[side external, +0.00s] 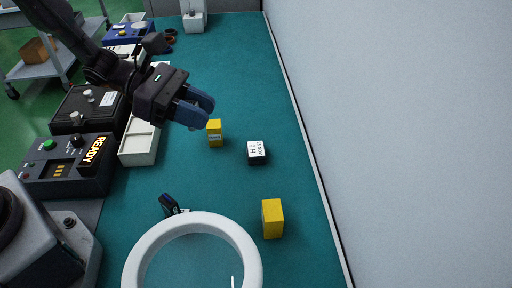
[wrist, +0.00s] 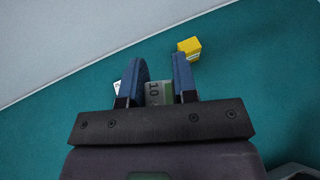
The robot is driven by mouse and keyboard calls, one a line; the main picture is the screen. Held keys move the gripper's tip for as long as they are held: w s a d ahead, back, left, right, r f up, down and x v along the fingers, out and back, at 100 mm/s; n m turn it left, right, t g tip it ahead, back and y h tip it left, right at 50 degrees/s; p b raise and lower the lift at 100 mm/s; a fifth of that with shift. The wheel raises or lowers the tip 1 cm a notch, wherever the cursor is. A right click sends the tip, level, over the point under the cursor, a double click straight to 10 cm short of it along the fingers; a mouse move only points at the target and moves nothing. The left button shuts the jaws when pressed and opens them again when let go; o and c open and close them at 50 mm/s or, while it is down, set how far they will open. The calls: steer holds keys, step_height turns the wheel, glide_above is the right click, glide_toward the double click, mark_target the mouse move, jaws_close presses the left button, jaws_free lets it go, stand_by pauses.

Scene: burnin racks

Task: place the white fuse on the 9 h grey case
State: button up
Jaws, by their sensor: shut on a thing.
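My gripper (side external: 203,108) is above the teal mat, its blue fingers shut on the white fuse. The 9 h grey case (side external: 256,153) is a small dark block with a white printed top, standing on the mat to the right of and below my gripper in the side view. A white edge beside the left finger in the wrist view (wrist: 117,87) may be its label; the finger covers the rest.
One yellow block (side external: 214,133) stands near my gripper, another (side external: 273,218) nearer the side camera. A small dark object (side external: 170,205) lies by a large white ring (side external: 247,255). White trays (side external: 139,143) and a READY box (side external: 65,165) line the left. A wall (side external: 400,120) bounds the right.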

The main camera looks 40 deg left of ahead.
steer(key=w+a+r+n+t+y, duration=0.1)
steer(key=w+a+n+t+y, duration=0.1)
steer(key=w+a+n+t, duration=0.1)
glide_above(263, 148)
step_height(263, 148, down, 14)
steer(key=shift+s+f, duration=0.15)
steer(key=shift+f, duration=1.8)
steer(key=shift+f, duration=0.15)
steer(key=o, duration=0.9)
